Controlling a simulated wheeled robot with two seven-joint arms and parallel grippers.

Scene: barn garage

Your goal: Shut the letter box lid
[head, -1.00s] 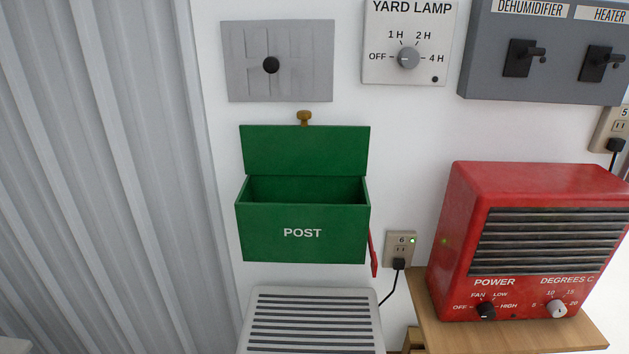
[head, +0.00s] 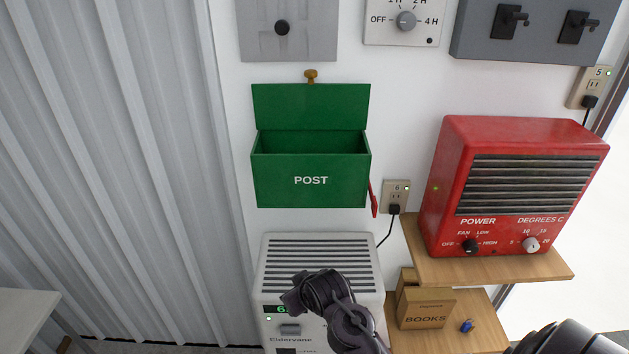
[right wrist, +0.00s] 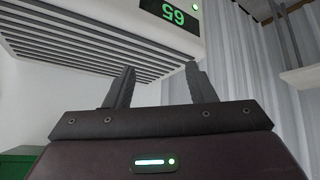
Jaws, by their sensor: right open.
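The green letter box (head: 311,182) marked POST hangs on the wall in the head view. Its lid (head: 311,106) stands up and open against the wall, with a brass knob (head: 311,76) at its top edge. The box's dark inside shows below the lid. My right gripper (right wrist: 160,86) is open and empty in the right wrist view, its two fingers apart. My right arm reaches up in front of the white vented appliance, below the letter box; its fingers are not clear in the head view. A green patch (right wrist: 18,162) at the lower left of the wrist view seems to be the letter box. My left gripper is not in view.
The white vented appliance (head: 318,250) stands below the letter box. A red heater (head: 520,180) sits on a wooden shelf (head: 490,268) to the right, with a BOOKS box (head: 427,308) below. A red lever (head: 372,199) is at the letter box's right side. Wall beside the box's left is clear.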

